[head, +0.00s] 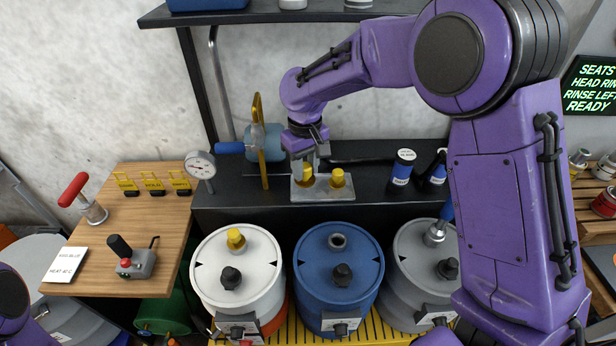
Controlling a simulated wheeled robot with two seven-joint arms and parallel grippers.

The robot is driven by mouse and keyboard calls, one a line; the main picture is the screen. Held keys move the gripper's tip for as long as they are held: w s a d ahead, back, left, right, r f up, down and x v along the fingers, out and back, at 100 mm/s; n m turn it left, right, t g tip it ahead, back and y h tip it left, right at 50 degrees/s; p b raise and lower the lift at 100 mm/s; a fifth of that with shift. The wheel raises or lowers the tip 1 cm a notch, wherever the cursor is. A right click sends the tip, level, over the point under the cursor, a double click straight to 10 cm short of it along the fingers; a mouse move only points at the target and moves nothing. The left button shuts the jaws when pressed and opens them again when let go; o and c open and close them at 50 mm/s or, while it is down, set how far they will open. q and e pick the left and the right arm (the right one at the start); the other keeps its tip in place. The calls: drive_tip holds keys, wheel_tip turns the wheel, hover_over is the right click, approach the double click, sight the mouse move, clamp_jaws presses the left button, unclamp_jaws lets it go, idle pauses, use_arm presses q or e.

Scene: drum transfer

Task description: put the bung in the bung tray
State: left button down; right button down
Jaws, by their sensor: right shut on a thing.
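My right gripper (307,163) reaches down over the bung tray (322,195), a small grey block on the black bench behind the drums. It is shut on a yellow bung (306,174), held at the left part of the tray. I cannot tell whether this bung touches the tray. A second yellow bung (337,177) sits in the tray just to the right. The blue drum (338,268) has an open hole in its lid. Only a part of my left arm shows at the lower left; its gripper is out of view.
A white drum (238,273) with a yellow bung (236,239) stands left, and a grey drum (412,270) stands right. A brass-coloured upright (260,140) rises left of the tray. Dark bottles (402,168) stand to its right. A shelf (270,14) hangs above.

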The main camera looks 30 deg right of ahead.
drive_tip(key=w+d+f+p, duration=0.1)
drive_tip(key=w+f, duration=0.1)
drive_tip(key=f, duration=0.1)
drive_tip(key=w+d+f+p, duration=0.1)
drive_tip(key=w+d+f, duration=0.1)
drive_tip(key=w+f, duration=0.1)
drive_tip(key=w+d+f+p, duration=0.1)
drive_tip(key=w+f, duration=0.2)
drive_tip(key=f, duration=0.1)
drive_tip(key=shift+w+d+f, duration=0.2)
drive_tip(key=shift+w+f, duration=0.05)
drive_tip(key=shift+f, duration=0.45)
drive_tip(key=c, duration=0.8)
unclamp_jaws()
drive_tip(key=shift+o, duration=0.2)
wheel_tip(320, 180, up, 12)
drive_tip(key=b, duration=0.2)
drive_tip(key=shift+r, duration=0.2)
